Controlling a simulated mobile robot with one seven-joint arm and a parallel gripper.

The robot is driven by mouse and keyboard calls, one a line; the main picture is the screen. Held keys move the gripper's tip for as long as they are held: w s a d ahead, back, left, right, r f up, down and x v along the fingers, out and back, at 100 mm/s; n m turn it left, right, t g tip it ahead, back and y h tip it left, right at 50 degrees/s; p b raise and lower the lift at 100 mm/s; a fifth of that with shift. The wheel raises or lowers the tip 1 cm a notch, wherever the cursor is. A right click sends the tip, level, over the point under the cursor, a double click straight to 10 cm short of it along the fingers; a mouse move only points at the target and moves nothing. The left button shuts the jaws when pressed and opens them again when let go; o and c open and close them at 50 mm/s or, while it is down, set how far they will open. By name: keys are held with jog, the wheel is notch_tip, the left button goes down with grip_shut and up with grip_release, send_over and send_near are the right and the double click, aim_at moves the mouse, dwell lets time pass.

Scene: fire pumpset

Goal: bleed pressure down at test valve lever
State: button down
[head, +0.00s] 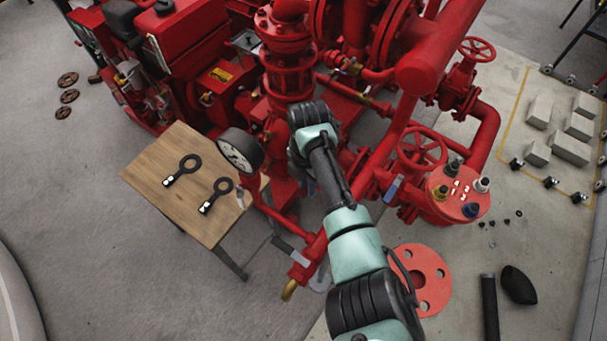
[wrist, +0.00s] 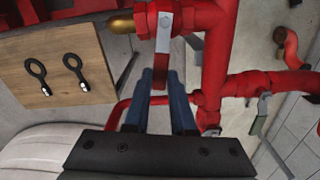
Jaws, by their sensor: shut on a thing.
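In the wrist view, the test valve lever (wrist: 160,78) has a grey plate at the valve body and a red grip pointing toward me. A brass outlet (wrist: 121,25) sticks out to the left of the valve. My gripper (wrist: 161,86) has its blue fingers on either side of the red grip and is shut on it. In the head view my arm hides most of the gripper and the held lever. A pressure gauge (head: 240,150) with a white dial faces left there; its reading is too small to tell.
A wooden table (head: 160,200) with two black ring-ended tools (head: 183,170) stands left. Red pipes surround the gripper, and a grey lever (wrist: 262,112) sits to its right in the wrist view. A red handwheel (head: 421,149) and round flange (head: 421,277) are at right.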

jog(key=shift+s+d+n, duration=0.4)
jog(key=shift+d+n, duration=0.05)
jog(key=shift+n, duration=0.65)
jog(key=shift+p, duration=0.3)
jog(key=c, duration=0.7)
grip_release()
jog(key=shift+c, duration=0.2)
notch_tip(320, 180, up, 13)
jog(key=shift+b, duration=0.35)
